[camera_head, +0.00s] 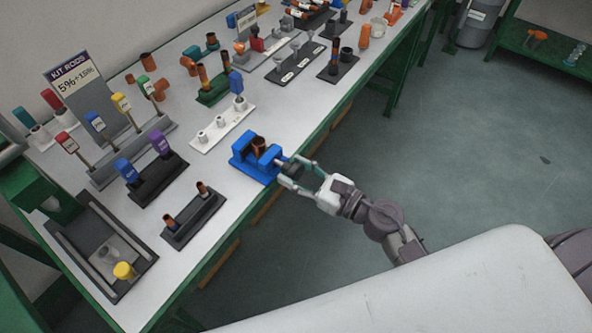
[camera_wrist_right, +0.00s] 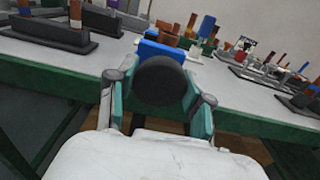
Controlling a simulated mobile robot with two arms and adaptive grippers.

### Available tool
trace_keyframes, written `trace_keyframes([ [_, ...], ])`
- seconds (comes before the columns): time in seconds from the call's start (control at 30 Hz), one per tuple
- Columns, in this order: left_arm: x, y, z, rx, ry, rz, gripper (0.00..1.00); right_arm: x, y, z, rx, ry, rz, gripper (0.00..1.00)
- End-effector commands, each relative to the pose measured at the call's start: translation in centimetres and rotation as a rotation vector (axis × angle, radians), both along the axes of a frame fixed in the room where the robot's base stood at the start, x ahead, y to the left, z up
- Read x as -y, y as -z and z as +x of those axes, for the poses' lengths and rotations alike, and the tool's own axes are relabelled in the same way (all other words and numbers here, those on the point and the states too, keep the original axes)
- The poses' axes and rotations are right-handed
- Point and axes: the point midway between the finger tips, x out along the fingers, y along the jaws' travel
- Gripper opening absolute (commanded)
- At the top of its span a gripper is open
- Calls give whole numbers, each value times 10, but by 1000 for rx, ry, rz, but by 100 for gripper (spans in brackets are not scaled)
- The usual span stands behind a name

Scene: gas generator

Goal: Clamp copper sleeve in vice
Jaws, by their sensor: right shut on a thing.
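The blue vice (camera_head: 244,168) stands at the front edge of the white bench. The copper sleeve (camera_head: 258,145) sits upright between its jaws; I cannot tell whether the jaws press on it. My right gripper (camera_head: 287,172) is in front of the vice, with its fingers shut around the vice's dark round handle. In the right wrist view the black handle (camera_wrist_right: 160,81) fills the space between the two teal finger pads and hides most of the vice (camera_wrist_right: 150,48). My left gripper is not in view.
A dark rack with two short copper pieces (camera_head: 193,215) stands left of the vice. A white rack (camera_head: 222,129) with several white posts is behind it. A dark tray (camera_head: 100,250) with a yellow-capped item is at the near left. Open floor (camera_head: 460,180) lies right of the bench.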

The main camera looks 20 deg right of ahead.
Motion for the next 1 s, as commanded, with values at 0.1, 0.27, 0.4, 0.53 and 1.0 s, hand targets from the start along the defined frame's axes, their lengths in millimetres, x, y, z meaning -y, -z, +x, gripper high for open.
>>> trace_keyframes([
  [0.1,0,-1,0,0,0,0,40,0,0,0,-10,0,11,16],
  [0.27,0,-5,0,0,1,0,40,0,-1,0,-44,0,55,16],
  [0.4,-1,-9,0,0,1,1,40,0,-1,0,-100,0,125,16],
  [0.53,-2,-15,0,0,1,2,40,0,-2,0,-168,0,212,16],
  [1.0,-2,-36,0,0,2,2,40,0,-1,0,-444,1,564,16],
])
